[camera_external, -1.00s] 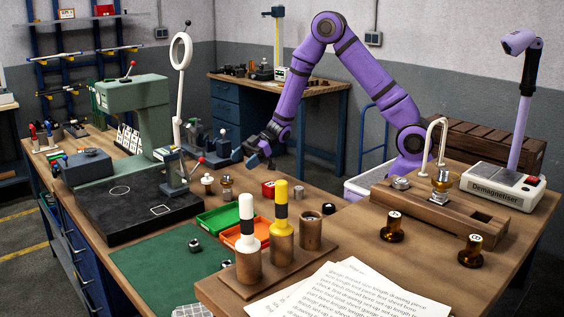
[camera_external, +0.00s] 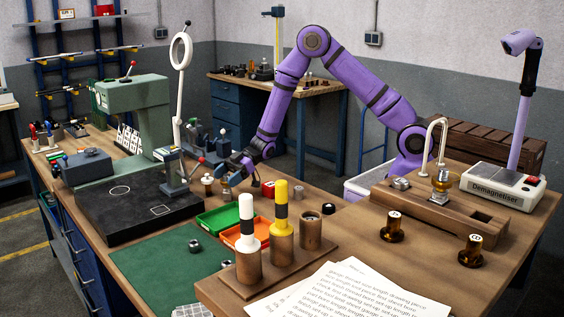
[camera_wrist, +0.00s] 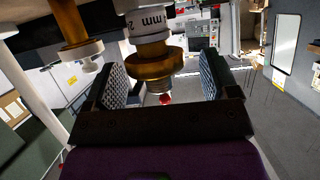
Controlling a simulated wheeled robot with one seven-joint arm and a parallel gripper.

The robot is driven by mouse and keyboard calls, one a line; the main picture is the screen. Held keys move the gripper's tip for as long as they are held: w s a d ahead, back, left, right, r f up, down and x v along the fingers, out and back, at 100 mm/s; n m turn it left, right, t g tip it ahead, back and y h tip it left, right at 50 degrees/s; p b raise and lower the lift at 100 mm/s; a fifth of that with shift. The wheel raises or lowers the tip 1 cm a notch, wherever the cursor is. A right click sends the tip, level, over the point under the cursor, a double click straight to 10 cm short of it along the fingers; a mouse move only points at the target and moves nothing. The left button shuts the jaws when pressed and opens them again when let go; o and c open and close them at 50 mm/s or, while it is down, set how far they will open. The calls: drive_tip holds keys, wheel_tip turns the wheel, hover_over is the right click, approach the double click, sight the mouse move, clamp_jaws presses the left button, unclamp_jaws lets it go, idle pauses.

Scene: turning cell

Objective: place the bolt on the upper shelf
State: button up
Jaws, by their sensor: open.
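My gripper (camera_external: 232,178) is low over the bench, and its open jaws also show in the wrist view (camera_wrist: 162,82). Between them in the wrist view is a brass piece (camera_wrist: 155,62) with a white marked section and a short threaded end; the jaws stand apart from it on both sides. I cannot tell whether this is the bolt; no other bolt is clearly recognisable. In the external view the gripper partly covers a small brass piece (camera_external: 226,189). A wall rack with blue uprights stands at the back left; its upper shelf (camera_external: 88,20) carries small items.
Another brass piece (camera_external: 207,182) stands just left of the gripper. The magnifier stand (camera_external: 181,95) and green press (camera_external: 135,100) rise to the left.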

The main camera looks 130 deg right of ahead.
sight(223, 181)
drive_tip(key=shift+x, duration=0.85)
drive_tip(key=c, duration=1.4)
wheel_tip(223, 181, up, 10)
drive_tip(key=w+a+n+y, duration=0.1)
drive_tip(key=w+a, duration=0.4)
drive_tip(key=a, duration=0.6)
drive_tip(key=w+a+n+y, duration=0.1)
drive_tip(key=w+a, duration=0.5)
drive_tip(key=a, duration=0.4)
drive_tip(key=a+m+h, duration=0.5)
drive_tip(key=a+h, duration=0.1)
drive_tip(key=a, duration=1.6)
drive_tip(key=shift+w+a+f+g, duration=0.2)
drive_tip(key=shift+w+f+g, duration=0.1)
drive_tip(key=shift+w+f, duration=0.05)
